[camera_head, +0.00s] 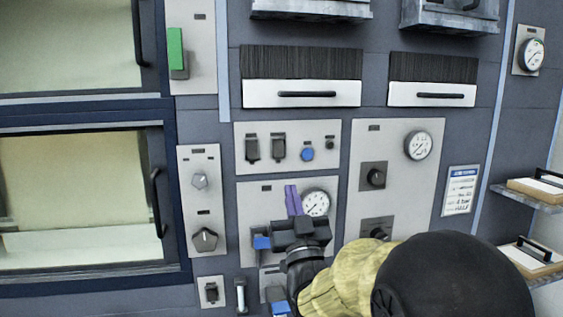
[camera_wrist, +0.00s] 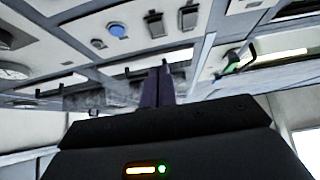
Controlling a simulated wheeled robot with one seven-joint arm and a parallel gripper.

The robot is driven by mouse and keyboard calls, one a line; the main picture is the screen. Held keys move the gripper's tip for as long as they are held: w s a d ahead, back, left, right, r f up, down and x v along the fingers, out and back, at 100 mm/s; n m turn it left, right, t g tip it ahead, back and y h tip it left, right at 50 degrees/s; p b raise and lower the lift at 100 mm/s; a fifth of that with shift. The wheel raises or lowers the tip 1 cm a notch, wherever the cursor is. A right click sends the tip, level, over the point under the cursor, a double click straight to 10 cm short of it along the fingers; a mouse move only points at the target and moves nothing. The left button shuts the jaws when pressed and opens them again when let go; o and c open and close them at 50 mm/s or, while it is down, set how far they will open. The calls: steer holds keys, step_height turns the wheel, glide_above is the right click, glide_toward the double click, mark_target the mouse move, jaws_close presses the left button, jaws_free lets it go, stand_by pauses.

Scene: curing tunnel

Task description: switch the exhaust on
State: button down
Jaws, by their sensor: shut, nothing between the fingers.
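My gripper (camera_head: 293,198) is in front of the middle panel, its purple fingers together and pointing up beside the round white gauge (camera_head: 316,203). In the wrist view the shut fingers (camera_wrist: 158,86) show dark purple, with nothing between them. Above them is a panel with two dark switches (camera_head: 252,148) (camera_head: 279,146), a blue round button (camera_head: 307,153) and a small dark knob (camera_head: 330,144). The wrist view also shows the blue button (camera_wrist: 117,30) and switches (camera_wrist: 154,24). No label is legible, so I cannot tell which control is the exhaust. My gripper and arm hide part of the lower panels.
Left are oven windows (camera_head: 75,200), two knobs (camera_head: 204,240) (camera_head: 200,181) and a green switch (camera_head: 176,48). A blue part (camera_head: 262,242) shows beside my gripper. Right are dark knobs (camera_head: 375,177) and a gauge (camera_head: 418,145). Drawer handles (camera_head: 307,94) project above; shelves (camera_head: 530,204) stand far right.

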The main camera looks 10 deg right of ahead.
mark_target(279, 151)
steer(key=p+x, duration=0.1)
steer(key=x, duration=0.2)
steer(key=f+p+x, duration=0.1)
steer(key=p+x, duration=0.1)
steer(key=x, duration=0.1)
steer(key=w+p+x, duration=0.1)
steer(key=x, duration=0.3)
steer(key=shift+w+f+p, duration=0.15)
steer(key=shift+f+p, duration=0.1)
steer(key=shift+p, duration=0.1)
steer(key=shift+w+f, duration=0.15)
steer(key=shift+w, duration=0.35)
steer(key=shift+f, duration=0.1)
